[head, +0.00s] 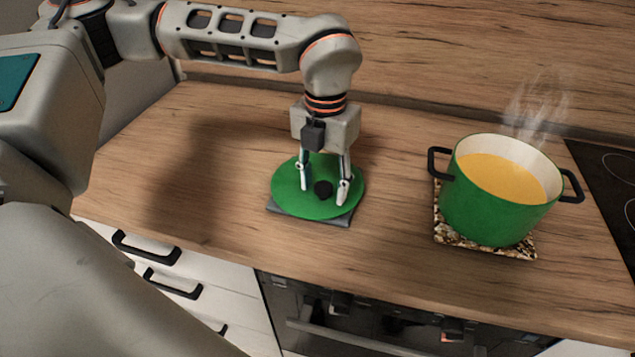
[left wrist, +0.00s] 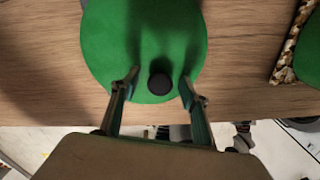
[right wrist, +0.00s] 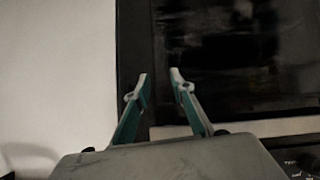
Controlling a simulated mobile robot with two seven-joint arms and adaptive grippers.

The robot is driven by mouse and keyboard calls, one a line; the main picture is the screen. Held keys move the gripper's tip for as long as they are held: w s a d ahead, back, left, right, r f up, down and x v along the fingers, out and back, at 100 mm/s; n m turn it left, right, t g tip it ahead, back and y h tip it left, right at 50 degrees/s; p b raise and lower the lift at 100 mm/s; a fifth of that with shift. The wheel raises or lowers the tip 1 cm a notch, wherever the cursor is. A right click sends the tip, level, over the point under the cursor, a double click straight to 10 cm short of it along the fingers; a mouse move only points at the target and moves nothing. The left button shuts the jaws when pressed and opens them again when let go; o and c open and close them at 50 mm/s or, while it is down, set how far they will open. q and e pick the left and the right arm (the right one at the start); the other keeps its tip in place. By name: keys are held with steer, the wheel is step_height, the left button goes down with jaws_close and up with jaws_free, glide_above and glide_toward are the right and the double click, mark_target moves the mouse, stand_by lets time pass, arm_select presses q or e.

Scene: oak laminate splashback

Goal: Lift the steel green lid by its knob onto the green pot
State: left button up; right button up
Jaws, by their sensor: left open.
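The green lid (head: 290,197) lies on a grey slab (head: 316,219) on the counter, with its black knob (head: 323,188) on top. My left gripper (head: 323,191) is above the lid, pointing down, with its fingers open on either side of the knob. In the left wrist view the knob (left wrist: 160,84) sits between the two fingertips (left wrist: 160,84), with a gap on each side. The green pot (head: 490,210) stands to the right, uncovered and full of steaming yellow soup. My right gripper (right wrist: 160,90) shows only in its own wrist view, fingers apart and empty.
The pot stands on a patterned trivet (head: 452,238), its black handles sticking out left and right. A black hob (head: 612,185) lies at the far right. Bare counter (head: 395,190) separates lid and pot. The wooden splashback (head: 440,45) rises behind.

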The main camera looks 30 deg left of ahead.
arm_select(q)
steer(key=shift+f, duration=0.3)
jaws_close()
steer(key=shift+r, duration=0.15)
